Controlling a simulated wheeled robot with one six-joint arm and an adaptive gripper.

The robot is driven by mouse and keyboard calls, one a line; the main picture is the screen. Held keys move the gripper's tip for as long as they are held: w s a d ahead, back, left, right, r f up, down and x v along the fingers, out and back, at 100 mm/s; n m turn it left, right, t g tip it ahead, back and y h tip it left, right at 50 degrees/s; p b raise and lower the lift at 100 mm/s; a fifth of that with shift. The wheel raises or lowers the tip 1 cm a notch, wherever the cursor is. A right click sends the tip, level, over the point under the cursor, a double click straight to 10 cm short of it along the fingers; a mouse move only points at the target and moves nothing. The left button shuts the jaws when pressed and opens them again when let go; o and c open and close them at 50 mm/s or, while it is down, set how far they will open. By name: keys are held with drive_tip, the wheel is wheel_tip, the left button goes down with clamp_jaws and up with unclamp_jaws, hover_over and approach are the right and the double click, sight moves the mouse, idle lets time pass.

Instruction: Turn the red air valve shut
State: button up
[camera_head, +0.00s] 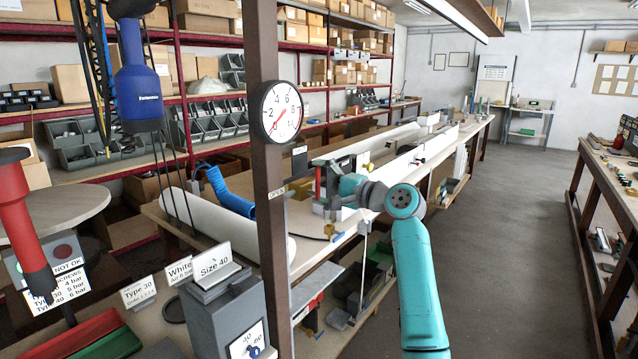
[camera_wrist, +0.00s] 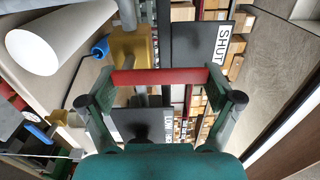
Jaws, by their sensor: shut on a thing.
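The red valve handle (camera_wrist: 160,77) is a flat bar lying crosswise in the wrist view. My gripper (camera_wrist: 158,80) is shut on it, with a finger at each end of the bar. In the head view the red handle (camera_head: 319,183) looks upright, and my gripper (camera_head: 330,190) is at it, partly hiding it. A brass-coloured body (camera_wrist: 131,46) shows behind the handle in the wrist view. A dark plate marked SHUT (camera_wrist: 221,42) is at its upper right. An OPEN label (camera_head: 277,192) is on the brown post.
A round pressure gauge (camera_head: 281,112) is on the brown post (camera_head: 266,225), left of my gripper. A blue hose (camera_head: 228,193) and a white tube (camera_head: 205,215) are behind the post. A long workbench (camera_head: 470,128) runs back; the floor (camera_head: 500,240) at right is clear.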

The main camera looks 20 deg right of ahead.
drive_tip(key=o, duration=1.4)
drive_tip(key=v, duration=1.2)
